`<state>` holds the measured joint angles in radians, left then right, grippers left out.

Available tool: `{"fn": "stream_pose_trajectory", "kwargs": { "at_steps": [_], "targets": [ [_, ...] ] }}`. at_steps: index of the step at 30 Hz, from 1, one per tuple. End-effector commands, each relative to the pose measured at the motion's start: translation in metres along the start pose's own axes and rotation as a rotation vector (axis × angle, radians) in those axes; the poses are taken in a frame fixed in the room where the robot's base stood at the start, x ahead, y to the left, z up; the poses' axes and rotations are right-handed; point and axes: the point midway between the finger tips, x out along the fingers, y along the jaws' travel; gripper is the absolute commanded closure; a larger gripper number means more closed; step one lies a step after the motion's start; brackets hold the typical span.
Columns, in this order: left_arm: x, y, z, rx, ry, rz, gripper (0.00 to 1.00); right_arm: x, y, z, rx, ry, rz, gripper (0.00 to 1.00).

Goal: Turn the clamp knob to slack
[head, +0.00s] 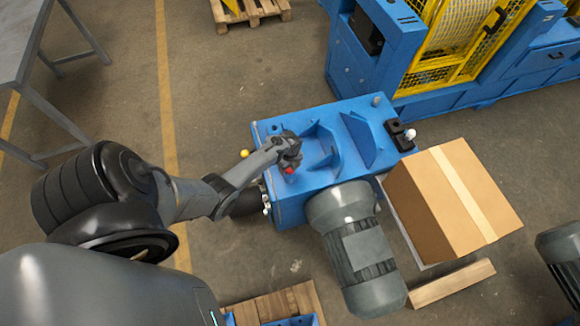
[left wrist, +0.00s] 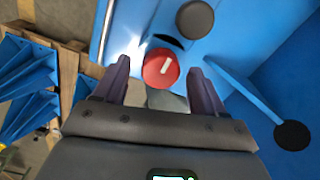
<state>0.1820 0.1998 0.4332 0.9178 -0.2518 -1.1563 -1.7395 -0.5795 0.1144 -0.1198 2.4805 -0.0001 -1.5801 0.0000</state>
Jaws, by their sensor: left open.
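The clamp knob (left wrist: 161,68) is red and round with a white pointer line, on the blue machine (head: 355,130). In the left wrist view it shows between and slightly beyond my two fingertips, with a gap on each side. I cannot tell its exact depth from the fingers. In the head view only a bit of red knob (head: 289,171) shows under my left gripper (head: 291,158), which is over the machine's left part. My left gripper (left wrist: 159,72) is open and empty. My right gripper is not in view.
A grey motor (head: 358,250) sits at the machine's front and a cardboard box (head: 452,200) at its right. Blue upright ribs (head: 358,138) rise beside my gripper. A dark round cap (left wrist: 195,19) is close to the knob. Open floor lies behind the machine.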

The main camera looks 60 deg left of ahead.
Motion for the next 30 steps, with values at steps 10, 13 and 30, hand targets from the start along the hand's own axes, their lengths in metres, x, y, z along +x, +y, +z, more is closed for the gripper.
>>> {"fn": "stream_pose_trajectory", "kwargs": {
  "at_steps": [10, 13, 30],
  "targets": [
    [-0.0005, -0.0002, 0.0001, 0.0, 0.0, 0.0, 0.58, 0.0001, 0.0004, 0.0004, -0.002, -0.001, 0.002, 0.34],
    [-0.0005, -0.0001, 0.0001, 0.0, 0.0, 0.0, 0.74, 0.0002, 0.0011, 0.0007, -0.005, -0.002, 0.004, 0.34],
    [-0.0022, -0.0005, -0.0001, -0.129, 0.001, 0.001, 0.85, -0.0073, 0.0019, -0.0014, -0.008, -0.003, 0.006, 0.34]
  ]
}}
